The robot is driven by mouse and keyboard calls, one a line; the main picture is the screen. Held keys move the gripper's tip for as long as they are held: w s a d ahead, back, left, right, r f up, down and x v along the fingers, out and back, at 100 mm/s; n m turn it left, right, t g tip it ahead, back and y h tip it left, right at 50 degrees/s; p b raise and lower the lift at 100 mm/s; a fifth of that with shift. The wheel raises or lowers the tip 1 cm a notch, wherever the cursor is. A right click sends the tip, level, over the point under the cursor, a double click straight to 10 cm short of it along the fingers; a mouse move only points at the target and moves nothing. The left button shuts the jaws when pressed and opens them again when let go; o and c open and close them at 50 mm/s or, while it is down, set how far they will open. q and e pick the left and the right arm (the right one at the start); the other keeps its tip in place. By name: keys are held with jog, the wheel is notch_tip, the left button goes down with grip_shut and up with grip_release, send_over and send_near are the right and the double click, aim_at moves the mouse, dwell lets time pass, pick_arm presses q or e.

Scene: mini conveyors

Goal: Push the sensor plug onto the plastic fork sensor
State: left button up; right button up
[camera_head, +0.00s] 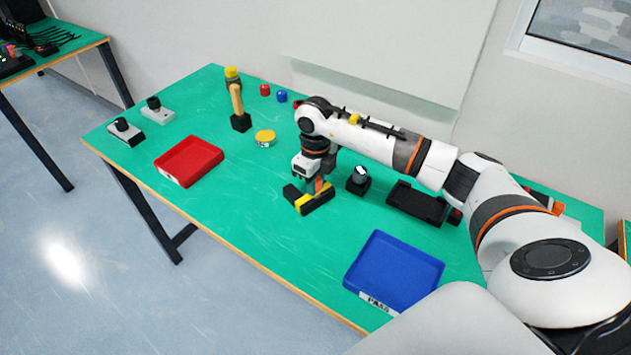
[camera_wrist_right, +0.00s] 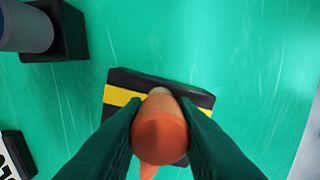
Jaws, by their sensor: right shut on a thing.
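My right gripper (camera_head: 319,184) points down over a black block with a yellow band (camera_head: 303,204), which looks like the fork sensor, lying on the green table. In the right wrist view, the two black fingers of this gripper (camera_wrist_right: 160,128) are shut on an orange round piece (camera_wrist_right: 160,132), which looks like the sensor plug. The plug stands over the middle of the black and yellow block (camera_wrist_right: 118,97) and hides part of it. A pale round edge shows just beyond the plug. I cannot tell whether plug and block touch. My left gripper is not in view.
A black holder with a grey cylinder (camera_head: 358,179) stands close right of the gripper. A black tray (camera_head: 418,206) lies further right, a blue tray (camera_head: 420,257) in front, a red tray (camera_head: 205,144) left. A yellow disc (camera_head: 265,138) and wooden-handled tool (camera_head: 237,100) stand behind.

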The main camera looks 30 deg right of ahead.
jog(key=shift+f+b, duration=0.65)
jog(key=shift+f, duration=0.2)
jog(key=o, duration=1)
jog(key=shift+o, duration=0.2)
jog(key=shift+r, duration=0.1)
jog(key=shift+r, duration=0.4)
notch_tip(320, 180, up, 11)
jog(key=shift+r+b, duration=0.1)
jog(key=shift+b, duration=1.05)
